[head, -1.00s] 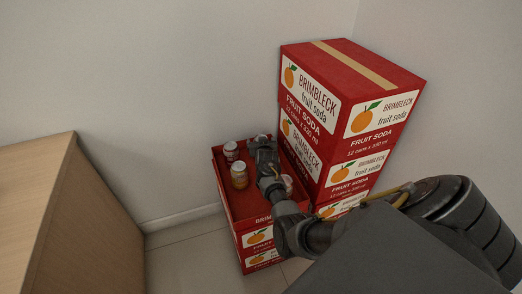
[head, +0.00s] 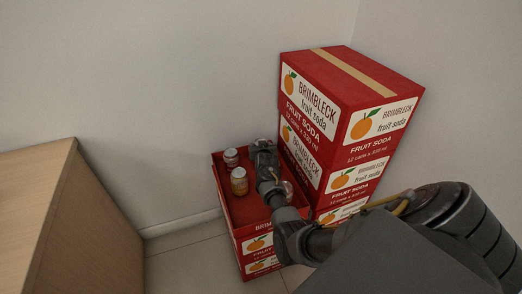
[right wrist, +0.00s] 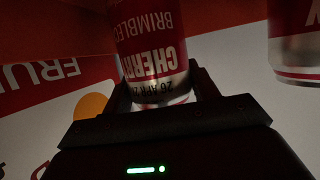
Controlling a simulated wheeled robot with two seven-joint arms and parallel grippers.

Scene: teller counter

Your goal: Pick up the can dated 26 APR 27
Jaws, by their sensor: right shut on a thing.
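My right gripper (head: 262,147) is down at the open red crate (head: 224,205) in the head view. In the right wrist view the right gripper (right wrist: 155,95) is shut on a red and silver can (right wrist: 150,45). Its upside-down print reads "CHERR…" and "26 APR 2", with the last digit hidden. In the head view my gripper hides this can. A white-topped can (head: 231,157) and an orange-yellow can (head: 239,181) stand left of my gripper in the crate. My left gripper is out of view.
Tall stacked Brimbleck fruit soda boxes (head: 345,95) stand close on the right of the crate. Another red and silver can (right wrist: 296,45) is at the right of the wrist view. A wooden cabinet (head: 75,215) is at the left, with bare floor (head: 185,250) between.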

